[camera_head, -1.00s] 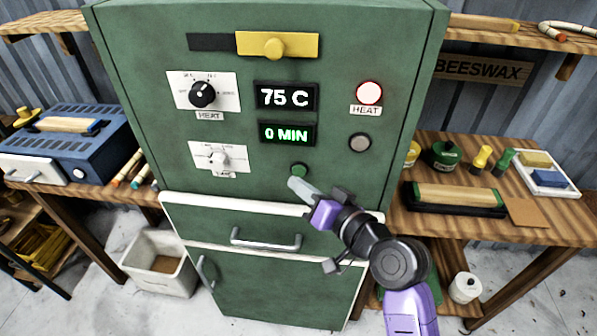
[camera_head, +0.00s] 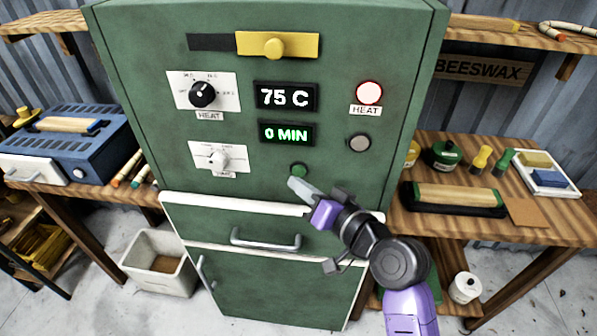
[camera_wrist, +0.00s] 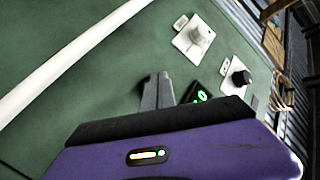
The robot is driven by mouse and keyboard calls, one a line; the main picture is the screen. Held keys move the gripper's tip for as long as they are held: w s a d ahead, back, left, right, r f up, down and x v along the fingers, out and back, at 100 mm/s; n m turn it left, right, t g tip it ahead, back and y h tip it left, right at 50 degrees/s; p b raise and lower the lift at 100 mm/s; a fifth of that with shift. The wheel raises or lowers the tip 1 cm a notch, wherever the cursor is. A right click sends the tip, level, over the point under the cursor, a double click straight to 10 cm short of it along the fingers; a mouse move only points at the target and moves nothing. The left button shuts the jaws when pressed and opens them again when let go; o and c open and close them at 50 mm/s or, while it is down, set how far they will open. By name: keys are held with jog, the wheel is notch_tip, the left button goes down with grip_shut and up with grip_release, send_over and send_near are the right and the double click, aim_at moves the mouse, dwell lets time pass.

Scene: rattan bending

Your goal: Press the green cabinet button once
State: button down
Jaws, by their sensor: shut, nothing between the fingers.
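The green cabinet (camera_head: 340,100) stands upright in the middle of the head view. Its round green button (camera_head: 299,169) sits below the "0 MIN" display (camera_head: 286,133). My gripper (camera_head: 293,184) is shut and empty, with its tips just below the button in the head view. I cannot tell whether the tips touch it. In the wrist view the shut fingers (camera_wrist: 157,92) point at the green cabinet face, and the button does not show there. Part of the display (camera_wrist: 201,97) shows beside the fingers.
Two dials, the heat dial (camera_head: 203,94) and a white one (camera_head: 213,157), are on the cabinet's left. A red-rimmed lamp (camera_head: 369,93) and a grey button (camera_head: 359,143) are on its right. A white-edged drawer (camera_head: 230,226) lies below the gripper.

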jog(key=shift+w, duration=0.1)
jog(key=shift+w, duration=0.35)
jog(key=shift+w+b, duration=0.4)
dwell(0.7)
jog(key=shift+s, duration=0.85)
jog(key=shift+p, duration=0.3)
jog(key=s+p, duration=0.1)
jog(key=s, duration=0.4)
jog(key=shift+a, duration=0.1)
dwell(0.7)
